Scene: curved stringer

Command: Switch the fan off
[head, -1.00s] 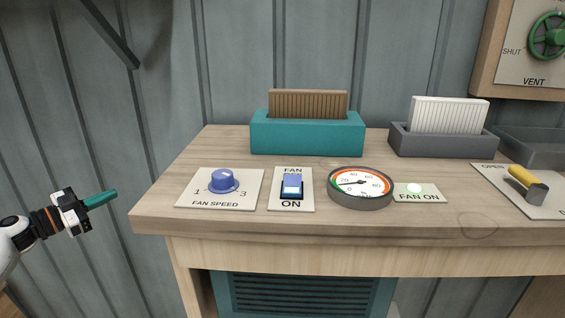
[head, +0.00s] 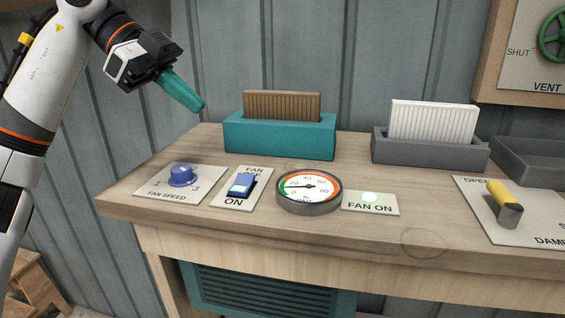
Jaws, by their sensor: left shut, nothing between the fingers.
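The fan switch (head: 241,184) is a blue and white rocker on a white plate marked FAN above and ON below, on the wooden bench. The FAN ON lamp (head: 370,198) to its right glows pale green-white. My left gripper (head: 197,104) is shut and empty, with teal fingers pointing down and right. It hangs above the bench's back left, up and left of the switch and clear of it. My right gripper is out of view.
The fan speed knob (head: 181,175) is left of the switch, and a round gauge (head: 309,190) is right of it. A teal holder (head: 279,137) with a brown filter stands behind. A yellow-handled damper lever (head: 504,201) is at the right.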

